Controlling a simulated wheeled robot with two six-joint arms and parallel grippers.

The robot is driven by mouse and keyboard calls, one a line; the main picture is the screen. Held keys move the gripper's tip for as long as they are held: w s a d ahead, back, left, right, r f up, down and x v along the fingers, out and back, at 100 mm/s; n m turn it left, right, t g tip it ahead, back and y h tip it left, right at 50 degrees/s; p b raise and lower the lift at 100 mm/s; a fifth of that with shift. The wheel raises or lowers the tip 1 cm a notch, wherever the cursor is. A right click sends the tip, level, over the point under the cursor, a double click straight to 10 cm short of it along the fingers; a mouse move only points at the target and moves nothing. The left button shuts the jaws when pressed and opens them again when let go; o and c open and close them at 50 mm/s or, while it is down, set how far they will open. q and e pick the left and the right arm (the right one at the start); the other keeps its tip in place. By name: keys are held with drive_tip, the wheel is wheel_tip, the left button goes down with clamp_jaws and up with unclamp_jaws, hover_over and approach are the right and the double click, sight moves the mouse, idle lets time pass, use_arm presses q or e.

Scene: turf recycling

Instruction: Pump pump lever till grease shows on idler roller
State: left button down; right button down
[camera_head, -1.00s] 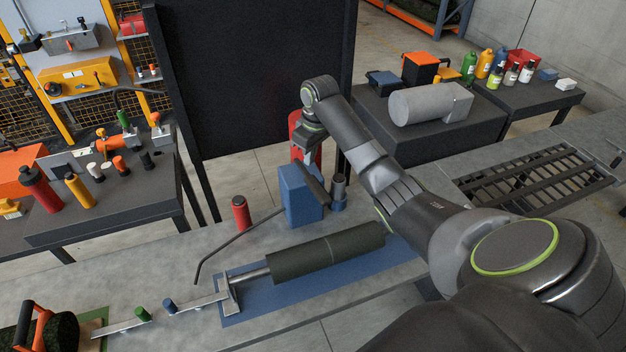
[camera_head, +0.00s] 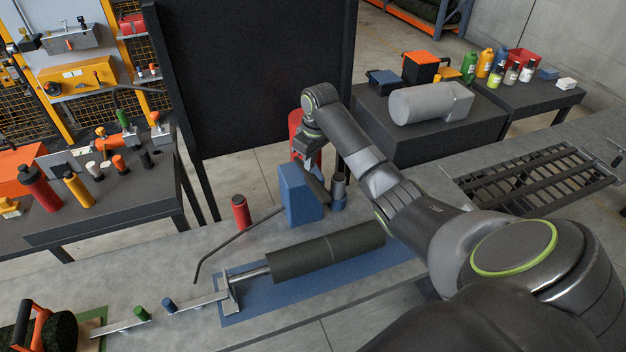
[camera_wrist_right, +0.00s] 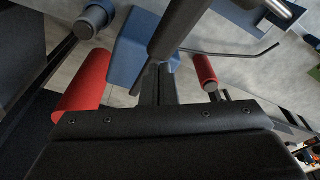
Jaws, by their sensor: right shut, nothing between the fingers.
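The pump is a blue box (camera_head: 299,194) standing on the grey bench, with a dark pump lever (camera_head: 317,188) at its right side. My right gripper (camera_head: 307,162) is shut and empty, pointing down at the lever's upper end. In the right wrist view the shut fingertips (camera_wrist_right: 156,72) lie close against the dark lever (camera_wrist_right: 178,28); I cannot tell whether they touch. The idler roller (camera_head: 310,253) is a dark cylinder lying on a blue mat (camera_head: 262,300), with a thin pale line around its middle. I cannot make out grease on it. My left gripper is not in view.
A thin bent hose (camera_head: 232,243) runs from the pump over the bench. A red cylinder (camera_head: 241,213) stands left of the pump and a grey-blue pot (camera_head: 338,190) right of it. A taller red cylinder (camera_head: 297,130) is behind. A black panel (camera_head: 250,70) rises beyond the bench.

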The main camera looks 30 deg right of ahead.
sight(310, 175)
wheel_tip(310, 175, down, 6)
drive_tip(key=shift+s+f+b, duration=0.1)
drive_tip(key=shift+f+b, duration=0.15)
drive_tip(key=shift+b, duration=0.75)
drive_tip(key=shift+f, duration=0.65)
wheel_tip(310, 175, up, 3)
drive_tip(key=p, duration=0.3)
drive_tip(key=shift+r+p, duration=0.3)
drive_tip(key=shift+r, duration=0.5)
drive_tip(key=shift+w+r, duration=0.2)
drive_tip(key=shift+r, duration=0.6)
drive_tip(key=shift+s+r, duration=0.1)
drive_tip(key=shift+r, duration=0.4)
